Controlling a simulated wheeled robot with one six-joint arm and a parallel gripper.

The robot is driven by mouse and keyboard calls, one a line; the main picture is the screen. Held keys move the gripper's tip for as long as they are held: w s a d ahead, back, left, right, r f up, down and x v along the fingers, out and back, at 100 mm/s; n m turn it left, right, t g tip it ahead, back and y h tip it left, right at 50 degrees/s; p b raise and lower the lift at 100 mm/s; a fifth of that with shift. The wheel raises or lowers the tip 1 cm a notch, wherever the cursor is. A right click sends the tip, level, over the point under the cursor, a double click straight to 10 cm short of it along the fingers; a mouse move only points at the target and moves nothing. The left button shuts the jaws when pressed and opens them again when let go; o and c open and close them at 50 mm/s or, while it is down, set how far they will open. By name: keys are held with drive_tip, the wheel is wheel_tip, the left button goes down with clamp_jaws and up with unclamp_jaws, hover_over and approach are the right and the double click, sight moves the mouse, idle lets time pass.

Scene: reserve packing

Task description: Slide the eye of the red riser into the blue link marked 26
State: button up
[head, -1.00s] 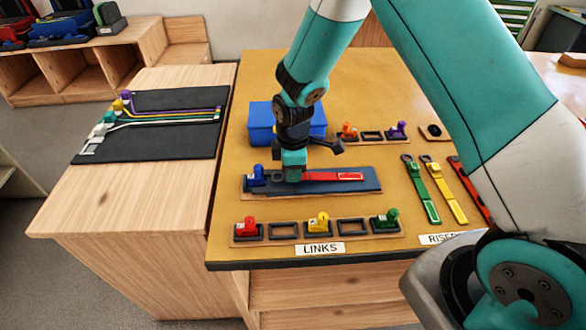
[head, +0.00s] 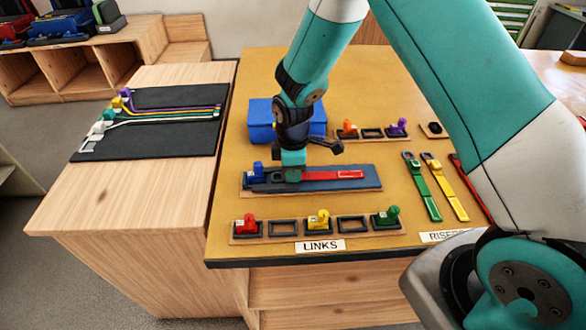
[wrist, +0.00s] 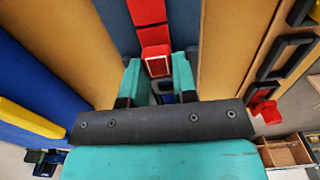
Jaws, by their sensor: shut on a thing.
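The red riser (head: 338,175) lies flat along the blue mat of a small board (head: 372,184), its labelled end to the right. My gripper (head: 292,179) is shut on the riser near its left end. In the wrist view the red strap (wrist: 152,34) runs to between my two teal fingers (wrist: 157,84). The blue link (head: 258,170) stands at the left end of the same board, just left of my gripper. Its number cannot be read. The riser's eye is largely hidden by the gripper, so I cannot tell whether it is inside the link.
A blue box (head: 262,120) stands behind the board. A front row holds red (head: 247,225), yellow (head: 318,219) and green (head: 388,216) links. Green (head: 422,187) and yellow (head: 445,187) risers lie to the right. A black mat (head: 165,145) with several coloured straps lies left.

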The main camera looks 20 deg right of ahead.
sight(274, 179)
drive_tip(key=shift+w+a, duration=0.25)
drive_tip(key=shift+a, duration=0.5)
drive_tip(key=shift+w+a, duration=0.2)
drive_tip(key=shift+a, duration=0.5)
drive_tip(key=shift+w+a, duration=0.25)
drive_tip(key=shift+a, duration=0.5)
drive_tip(key=o, duration=1)
drive_tip(key=shift+r, duration=0.1)
wheel_tip(274, 179, up, 17)
drive_tip(key=b, duration=0.3)
drive_tip(key=s+r+m+y, duration=0.1)
drive_tip(key=s+r+m, duration=0.1)
drive_tip(key=s, duration=0.6)
drive_tip(key=s+r+m+y, duration=0.1)
drive_tip(key=s+r+m, duration=0.1)
drive_tip(key=s, duration=0.7)
drive_tip(key=s+r+m+y, duration=0.2)
drive_tip(key=s+m, duration=0.1)
drive_tip(key=s, duration=0.6)
drive_tip(key=shift+s+r, duration=0.1)
drive_tip(key=shift+r, duration=0.05)
